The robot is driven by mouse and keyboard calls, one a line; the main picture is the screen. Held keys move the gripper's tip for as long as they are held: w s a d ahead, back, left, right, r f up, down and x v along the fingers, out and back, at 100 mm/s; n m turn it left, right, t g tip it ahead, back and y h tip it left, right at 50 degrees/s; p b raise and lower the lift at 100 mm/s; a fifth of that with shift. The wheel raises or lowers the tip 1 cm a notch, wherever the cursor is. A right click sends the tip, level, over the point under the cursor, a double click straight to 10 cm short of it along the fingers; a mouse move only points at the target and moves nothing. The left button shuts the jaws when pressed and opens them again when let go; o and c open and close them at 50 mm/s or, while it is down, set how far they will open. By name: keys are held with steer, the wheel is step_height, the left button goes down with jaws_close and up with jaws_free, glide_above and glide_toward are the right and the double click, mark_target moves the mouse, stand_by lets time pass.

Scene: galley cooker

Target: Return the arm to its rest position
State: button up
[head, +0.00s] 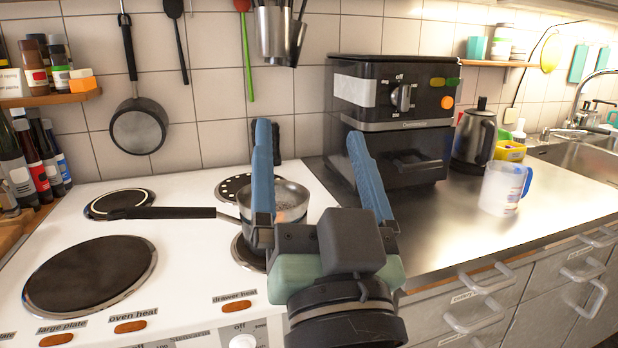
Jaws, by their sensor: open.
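My gripper (312,172) is in the middle of the head view, with two blue fingers pointing up and spread wide apart. It is open, and nothing shows between the fingers except the scene behind. My arm comes up from the bottom of the picture. The gripper appears in front of the cooker's right edge and hides part of a steel saucepan (288,196) standing on the cooker. I cannot tell how far the fingers are from the pan.
The white cooker (185,262) has several dark plates. A black air fryer (408,150), a kettle (473,135) and a clear jug (502,188) stand on the steel counter (450,228). A frying pan (139,127) hangs on the wall. Drawer handles (478,313) stick out at lower right.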

steer(key=s+r+n+t+h, duration=0.1)
steer(key=s+r+t, duration=0.1)
steer(key=s+r, duration=0.35)
steer(key=s+r+t+h, duration=0.2)
steer(key=r, duration=0.6)
step_height(320, 180, up, 23)
steer(key=p, duration=2.4)
steer(key=shift+w+a+p, duration=0.3)
steer(key=shift+w+p, duration=0.05)
steer(key=shift+f, duration=0.1)
